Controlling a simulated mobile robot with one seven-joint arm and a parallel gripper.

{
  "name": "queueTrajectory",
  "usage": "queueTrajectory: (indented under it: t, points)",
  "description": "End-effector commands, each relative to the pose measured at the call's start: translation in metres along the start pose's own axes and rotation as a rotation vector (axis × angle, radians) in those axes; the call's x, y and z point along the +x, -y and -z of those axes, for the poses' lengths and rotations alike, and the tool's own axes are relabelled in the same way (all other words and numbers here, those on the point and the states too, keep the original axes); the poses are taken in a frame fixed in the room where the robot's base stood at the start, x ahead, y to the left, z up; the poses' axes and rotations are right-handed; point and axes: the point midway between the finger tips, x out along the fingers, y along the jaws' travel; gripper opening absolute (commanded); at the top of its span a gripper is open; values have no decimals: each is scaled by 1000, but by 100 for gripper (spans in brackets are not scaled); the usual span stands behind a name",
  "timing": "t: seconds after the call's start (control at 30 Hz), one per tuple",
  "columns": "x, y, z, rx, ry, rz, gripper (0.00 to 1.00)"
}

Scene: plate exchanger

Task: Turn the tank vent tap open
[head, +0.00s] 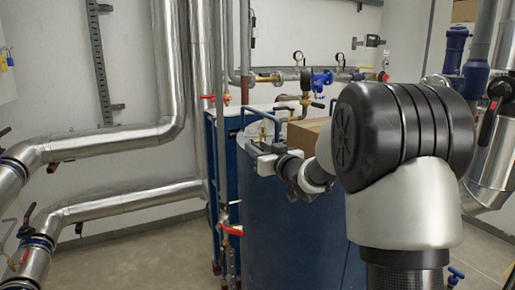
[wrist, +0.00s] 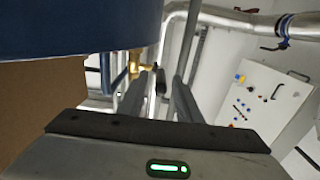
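The blue tank (head: 290,225) stands in the middle of the head view, and its dark blue side fills the top left of the wrist view (wrist: 70,25). My gripper (head: 260,157) is at the tank's upper left edge, pointing left. In the wrist view its two grey fingers (wrist: 164,95) are apart, so it is open. A small dark piece shows between them, with a brass fitting (wrist: 136,63) just beyond to the left. I cannot tell for sure whether these belong to the vent tap, or whether a finger touches them. My wrist hides part of the tank top.
A brown box (head: 307,133) sits behind my wrist on the tank top. A thin upright pipe with a red-handled tap (head: 231,230) runs close by my fingers. Large silver pipes (head: 120,140) fill the left. A control panel (wrist: 262,100) shows in the wrist view. Floor is free at lower left.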

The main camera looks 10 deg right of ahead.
Motion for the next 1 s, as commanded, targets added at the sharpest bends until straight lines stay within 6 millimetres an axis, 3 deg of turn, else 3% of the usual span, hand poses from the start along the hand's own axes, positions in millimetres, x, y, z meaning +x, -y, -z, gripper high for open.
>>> queueTrajectory:
  t: [0.33,0.53,1.0]
  points:
    - [5,0,0,0,0,0,31]
    - [5,0,0,0,0,0,0]
    - [7,7,4,-1,17,1,0]
